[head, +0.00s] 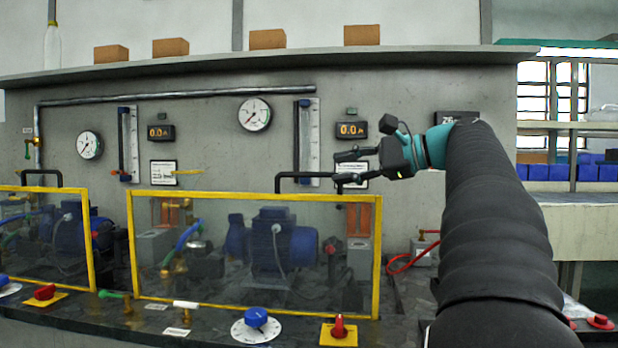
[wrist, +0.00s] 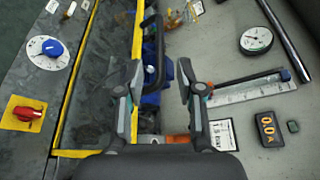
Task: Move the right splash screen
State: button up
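The right splash screen (head: 255,299) is a clear panel in a yellow frame, upright in front of a blue pump. Its black handle (head: 300,175) stands up from the top edge. My gripper (head: 345,166) is at the handle's right end in the head view, with its fingers apart. In the wrist view my gripper (wrist: 160,68) is open, and the handle (wrist: 160,50) shows between its two fingertips. The screen's yellow frame (wrist: 68,105) also shows there, left of the fingers. I cannot tell whether a finger touches the handle.
The left splash screen (head: 40,190) stands beside the right one. A blue dial (head: 256,318) and a red knob (head: 339,328) sit on the front ledge. Gauges and displays (head: 351,129) are on the grey wall close behind my gripper. A red hose (head: 408,262) lies to the right.

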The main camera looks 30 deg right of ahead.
aim_at(316, 174)
jog(key=x, duration=0.8)
jog(key=shift+w+a, duration=0.15)
jog(key=shift+c, duration=0.2)
grip_shut()
jog(key=shift+f, duration=0.1)
